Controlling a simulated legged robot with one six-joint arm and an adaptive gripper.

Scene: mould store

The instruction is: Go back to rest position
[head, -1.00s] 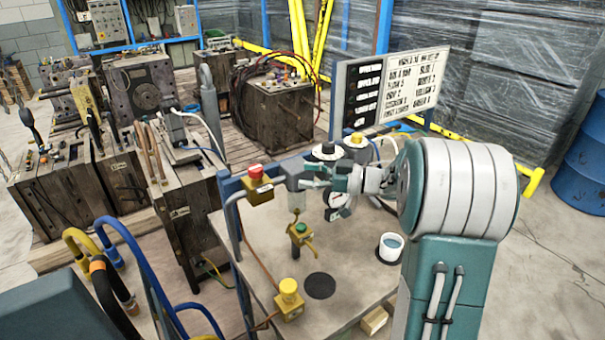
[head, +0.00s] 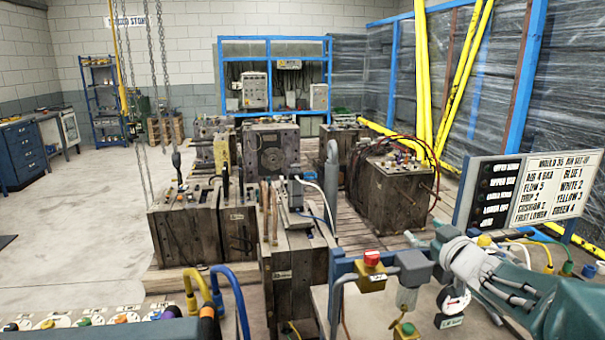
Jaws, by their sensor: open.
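My arm comes in from the lower right of the head view and lies across the right part of the bench (head: 365,318). My gripper (head: 446,243) is at the arm's far end, above the bench's back edge and left of the sign board. It is small and partly merged with the fittings behind it. It is open, and I see nothing held in it. A regulator with a round gauge (head: 453,303) is below the gripper. A red-topped button box (head: 372,268) is to its left.
The sign board (head: 518,197) stands close behind my arm at right. Worn moulds (head: 293,270) stand on wooden pallets across the middle. Hanging chains (head: 148,100) are at left. A panel with coloured knobs (head: 90,319) is at lower left. Open floor lies at left.

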